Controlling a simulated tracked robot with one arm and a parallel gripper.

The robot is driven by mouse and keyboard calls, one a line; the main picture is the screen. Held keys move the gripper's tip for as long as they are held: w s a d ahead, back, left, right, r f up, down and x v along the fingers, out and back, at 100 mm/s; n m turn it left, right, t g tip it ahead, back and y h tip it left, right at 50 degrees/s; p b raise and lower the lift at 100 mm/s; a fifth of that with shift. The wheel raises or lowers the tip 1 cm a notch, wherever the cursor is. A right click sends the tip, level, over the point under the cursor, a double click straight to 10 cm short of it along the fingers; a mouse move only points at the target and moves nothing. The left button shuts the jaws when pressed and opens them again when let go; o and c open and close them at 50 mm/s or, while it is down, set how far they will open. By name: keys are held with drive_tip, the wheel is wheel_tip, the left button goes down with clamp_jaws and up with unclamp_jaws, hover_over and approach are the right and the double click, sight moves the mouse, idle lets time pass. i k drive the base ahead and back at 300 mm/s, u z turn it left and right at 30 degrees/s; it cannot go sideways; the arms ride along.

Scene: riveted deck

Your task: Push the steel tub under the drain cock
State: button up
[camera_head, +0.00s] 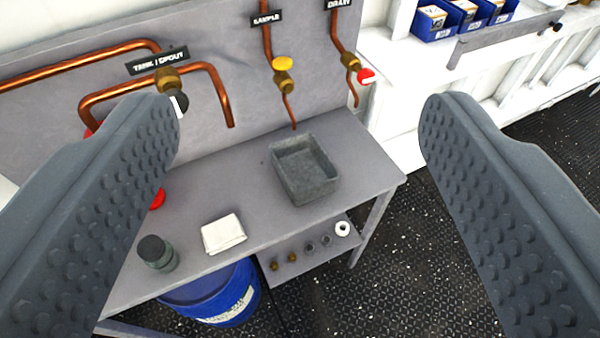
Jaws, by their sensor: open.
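The steel tub (304,172) is a grey, open rectangular box on the right part of the metal bench. It looks empty. The drain cock (363,74), with a red handle, hangs on a copper pipe under a partly cut-off label at the upper right. Its outlet pipe ends to the right of the tub and farther back. The sample cock (283,72), with a yellow handle, has its outlet end just above the tub's back edge in the picture. My gripper (299,105) is wide open and empty. Its two ridged fingers frame the tub and do not appear to touch it.
The bench (205,190) also holds a folded white cloth (223,233), a dark-lidded jar (156,252) and a red object partly behind my left finger. A blue drum (215,295) and a low shelf with small fittings stand below. Bench top right of the tub is clear.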

sight(306, 172)
drive_tip(key=u, duration=1.85)
drive_tip(key=k, duration=1)
drive_tip(key=z, duration=1.05)
drive_tip(key=i, duration=1)
